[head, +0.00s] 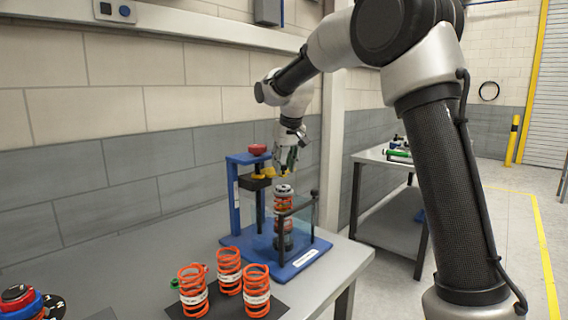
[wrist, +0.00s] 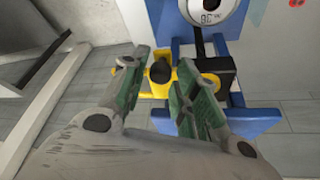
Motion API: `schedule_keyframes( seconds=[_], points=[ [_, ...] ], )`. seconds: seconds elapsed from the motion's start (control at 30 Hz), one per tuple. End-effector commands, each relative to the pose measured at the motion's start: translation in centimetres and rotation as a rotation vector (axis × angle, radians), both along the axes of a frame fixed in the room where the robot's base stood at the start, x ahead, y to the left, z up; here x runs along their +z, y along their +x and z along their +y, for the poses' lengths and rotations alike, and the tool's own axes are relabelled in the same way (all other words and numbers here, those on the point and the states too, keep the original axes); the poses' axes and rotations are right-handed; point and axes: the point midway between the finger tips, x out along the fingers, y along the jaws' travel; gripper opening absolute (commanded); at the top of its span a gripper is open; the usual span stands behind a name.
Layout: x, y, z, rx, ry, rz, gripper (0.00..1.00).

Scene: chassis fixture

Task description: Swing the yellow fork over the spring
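The yellow fork (head: 265,174) sits high on the blue fixture (head: 240,195), by a black block. In the wrist view the yellow fork (wrist: 154,90) carries a dark round knob (wrist: 160,72). My gripper (head: 288,168) is above the fixture at the fork's right end. In the wrist view its green-padded fingers (wrist: 160,66) are apart, one on each side of the knob; I see no clear contact. The orange spring (head: 284,213) stands upright in the fixture below my gripper, with a grey top. I cannot tell whether the fork overlaps it. The spring is not identifiable in the wrist view.
A dark-framed clear guard (head: 302,215) stands at the fixture's right side. A red knob (head: 257,149) tops its post. Several loose orange springs (head: 229,270) stand on a dark mat in front. A white dial (wrist: 211,12) shows at the wrist view's top. A second table (head: 385,160) is behind right.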

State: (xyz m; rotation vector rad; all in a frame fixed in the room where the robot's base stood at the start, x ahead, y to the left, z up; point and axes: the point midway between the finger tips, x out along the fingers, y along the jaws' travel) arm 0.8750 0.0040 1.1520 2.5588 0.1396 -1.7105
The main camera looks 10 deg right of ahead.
Motion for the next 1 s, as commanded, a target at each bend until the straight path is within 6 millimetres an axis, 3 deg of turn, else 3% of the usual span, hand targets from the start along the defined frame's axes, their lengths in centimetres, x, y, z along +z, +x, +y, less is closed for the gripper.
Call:
schedule_keyframes(
  seconds=[0.03, 0.17, 0.67, 1.0],
  points=[
    [0.0, 0.0, 0.0, 0.0, 0.0, 0.0, 0.23],
    [0.0, 0.0, 0.0, 0.0, 0.0, 0.0, 0.0],
    [0.1, -0.6, 0.3, -0.069, 0.0, -0.001, 0.0],
    [0.1, -2.5, 1.5, -0.329, -0.001, -0.002, 0.0]
  ],
)
